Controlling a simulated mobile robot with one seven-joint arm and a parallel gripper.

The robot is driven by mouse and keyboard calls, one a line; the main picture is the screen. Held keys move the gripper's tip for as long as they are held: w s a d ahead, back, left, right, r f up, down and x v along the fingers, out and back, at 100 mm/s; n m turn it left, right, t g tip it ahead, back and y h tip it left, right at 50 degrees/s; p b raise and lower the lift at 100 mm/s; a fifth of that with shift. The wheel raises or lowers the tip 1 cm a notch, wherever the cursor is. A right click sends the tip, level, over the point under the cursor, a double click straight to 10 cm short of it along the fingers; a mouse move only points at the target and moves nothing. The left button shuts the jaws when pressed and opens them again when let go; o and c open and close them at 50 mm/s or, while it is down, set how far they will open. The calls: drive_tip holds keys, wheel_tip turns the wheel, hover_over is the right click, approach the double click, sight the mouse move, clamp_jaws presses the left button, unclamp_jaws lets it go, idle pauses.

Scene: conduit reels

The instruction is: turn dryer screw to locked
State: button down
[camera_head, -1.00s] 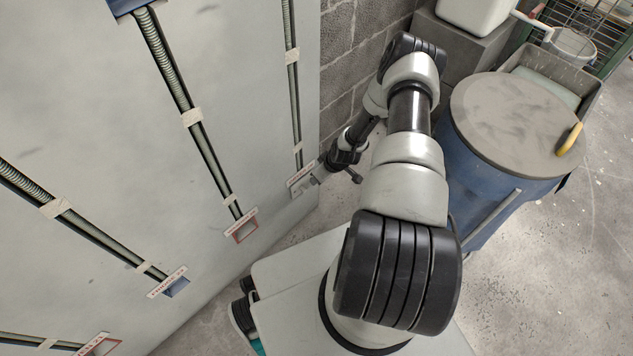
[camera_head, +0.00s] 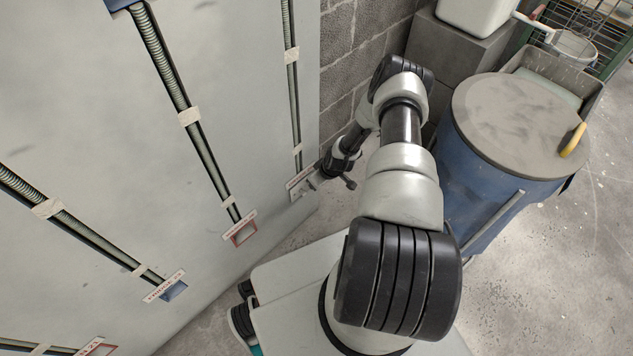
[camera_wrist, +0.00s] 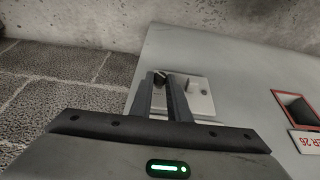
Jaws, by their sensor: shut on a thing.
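A dark screw head (camera_wrist: 160,77) shows between my fingertips in the wrist view. The screw's marks and exact angle are too small to read. In the head view my gripper (camera_head: 313,183) is at the panel's lower right edge, by the pale plate (camera_head: 297,196). The screw itself is hidden there.
A block wall (camera_head: 345,50) stands behind. A blue drum (camera_head: 470,165) is right of my arm.

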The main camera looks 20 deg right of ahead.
drive_tip(key=shift+d+y, duration=0.15)
drive_tip(key=shift+y, duration=0.15)
drive_tip(key=shift+w+d+f+m+g+y, duration=0.1)
drive_tip(key=shift+d+m+g+y, duration=0.2)
drive_tip(key=shift+y, duration=0.6)
drive_tip(key=shift+w+d+f+m+g+y, duration=0.15)
drive_tip(key=shift+g+y, duration=0.3)
drive_tip(key=shift+y, duration=0.45)
drive_tip(key=shift+w+d+m+g+y, duration=0.15)
drive_tip(key=shift+m+g+y, duration=0.15)
drive_tip(key=shift+y, duration=0.6)
drive_tip(key=shift+s+y, duration=0.1)
drive_tip(key=shift+y, duration=0.4)
drive_tip(key=c, duration=1.7)
unclamp_jaws()
drive_tip(key=shift+o, duration=0.2)
drive_tip(key=p+v, duration=0.2)
drive_tip(key=v, duration=1.5)
drive_tip(key=shift+r+p, duration=0.25)
drive_tip(key=shift+p, duration=0.05)
drive_tip(key=shift+d, duration=0.1)
